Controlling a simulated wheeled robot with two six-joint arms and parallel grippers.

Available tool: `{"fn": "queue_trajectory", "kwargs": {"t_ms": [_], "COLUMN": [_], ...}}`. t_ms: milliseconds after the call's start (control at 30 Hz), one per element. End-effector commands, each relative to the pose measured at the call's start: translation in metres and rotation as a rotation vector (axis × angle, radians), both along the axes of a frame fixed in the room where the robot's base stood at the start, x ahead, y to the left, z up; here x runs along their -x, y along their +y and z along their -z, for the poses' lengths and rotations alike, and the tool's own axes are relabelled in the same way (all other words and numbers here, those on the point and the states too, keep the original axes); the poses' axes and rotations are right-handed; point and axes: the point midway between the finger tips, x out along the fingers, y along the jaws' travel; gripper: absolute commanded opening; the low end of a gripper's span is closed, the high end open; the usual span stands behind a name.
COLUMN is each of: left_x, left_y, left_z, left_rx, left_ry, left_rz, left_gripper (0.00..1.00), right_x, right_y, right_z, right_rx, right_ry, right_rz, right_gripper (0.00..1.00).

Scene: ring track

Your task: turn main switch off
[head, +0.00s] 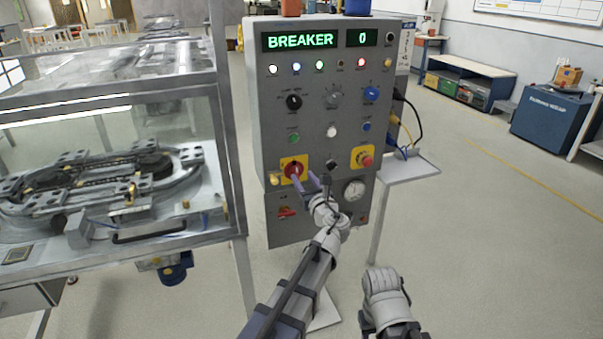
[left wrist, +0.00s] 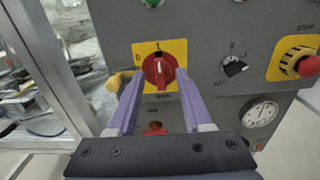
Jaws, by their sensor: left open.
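The main switch (head: 293,170) is a red rotary knob on a yellow plate, low on the left of the grey control panel (head: 262,110). In the left wrist view the red knob (left wrist: 158,71) has its pale mark pointing up, near the "1". My left gripper (head: 305,180) is open, its two purple fingers on either side of the knob. In the left wrist view the fingers (left wrist: 155,80) flank the knob, with small gaps or light contact that I cannot tell apart. The panel display (head: 315,40) reads "BREAKER" and "0".
A red stop button (head: 365,159) on a yellow plate sits right of the switch, with a gauge (head: 354,189) below it. A small shelf (head: 412,167) juts out at the right with cables. A glass-cased ring track machine (head: 110,190) stands close at the left.

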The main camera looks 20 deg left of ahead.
Motion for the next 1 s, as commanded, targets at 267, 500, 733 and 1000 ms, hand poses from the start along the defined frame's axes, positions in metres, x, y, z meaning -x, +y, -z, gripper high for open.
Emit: {"fn": "queue_trajectory", "kwargs": {"t_ms": [267,500,733,1000], "left_x": [-0.032,-0.037,-0.037,-0.037], "left_y": [0.02,0.025,0.025,0.025], "left_z": [0.0,0.0,0.0,0.0], "left_rx": [0.002,0.002,0.002,0.002], "left_ry": [0.0,0.0,0.0,0.0], "left_rz": [-0.001,0.0,0.0,0.0], "left_gripper": [0.5,0.5,0.46,0.15], "right_x": [0.0,0.0,0.0,0.0], "right_y": [0.0,0.0,0.0,0.0], "right_z": [0.0,0.0,0.0,0.0], "right_rx": [0.0,0.0,0.0,0.0], "right_ry": [0.0,0.0,0.0,0.0], "right_rz": [0.0,0.0,0.0,0.0], "right_gripper": [0.5,0.5,0.5,0.5]}}
